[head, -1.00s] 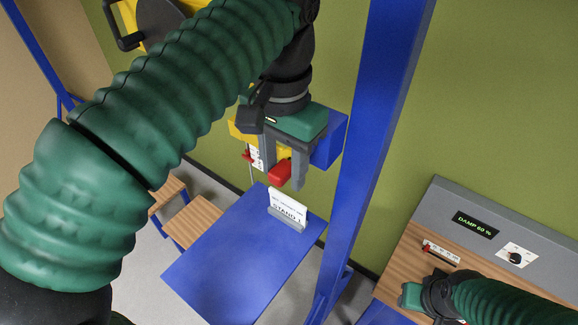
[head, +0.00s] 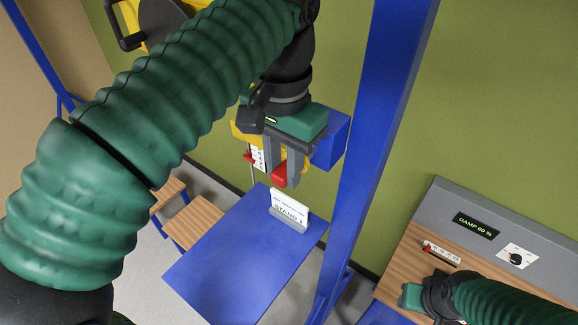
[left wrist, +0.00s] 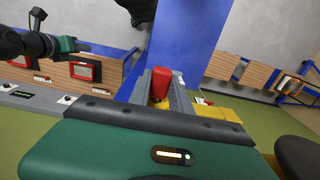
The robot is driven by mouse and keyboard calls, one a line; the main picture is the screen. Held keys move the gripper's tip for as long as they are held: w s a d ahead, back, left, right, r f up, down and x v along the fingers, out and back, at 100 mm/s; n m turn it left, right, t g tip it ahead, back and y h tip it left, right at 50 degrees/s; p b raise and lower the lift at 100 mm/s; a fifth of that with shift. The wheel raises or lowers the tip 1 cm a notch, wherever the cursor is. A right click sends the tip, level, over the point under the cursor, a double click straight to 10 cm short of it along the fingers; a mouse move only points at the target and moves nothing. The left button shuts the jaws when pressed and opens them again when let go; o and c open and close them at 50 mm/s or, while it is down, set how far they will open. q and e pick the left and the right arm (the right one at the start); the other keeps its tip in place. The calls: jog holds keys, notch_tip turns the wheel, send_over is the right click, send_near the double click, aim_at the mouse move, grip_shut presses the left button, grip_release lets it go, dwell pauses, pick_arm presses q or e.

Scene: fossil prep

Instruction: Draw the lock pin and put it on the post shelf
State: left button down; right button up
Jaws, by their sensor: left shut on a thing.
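The lock pin's red grip (head: 279,174) shows between the fingers of my left gripper (head: 284,168), below a yellow fitting beside the tall blue post (head: 372,150). My left gripper is shut on this red grip. In the left wrist view the red grip (left wrist: 160,82) sits between the two grey fingers (left wrist: 162,92). The rest of the pin is hidden, so I cannot tell how far it is in. A blue block (head: 331,141) sits against the post behind the gripper; I cannot tell whether it is the post shelf. My right gripper (head: 408,297) is at lower right, its jaws unclear.
A blue table (head: 230,265) with a white sign (head: 289,207) reading "STAND 1" lies below my left gripper. At right a wooden bench (head: 405,262) has a grey panel and a display (head: 475,225). Wooden-topped pieces (head: 192,222) stand at lower left.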

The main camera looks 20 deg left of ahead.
dwell(0.6)
pick_arm(q)
jog(key=shift+s+a+f, duration=0.1)
jog(key=shift+s+f, duration=0.05)
jog(key=shift+s, duration=0.35)
jog(key=shift+s+a+b, duration=0.15)
jog(key=shift+s+b, duration=0.05)
jog(key=shift+b, duration=0.1)
jog(key=shift+s+a+b, duration=0.35)
jog(key=shift+s, duration=0.5)
jog(key=shift+s+a+b, duration=0.3)
jog(key=shift+s, duration=0.6)
jog(key=shift+s+a+b, duration=0.35)
jog(key=shift+s, duration=0.5)
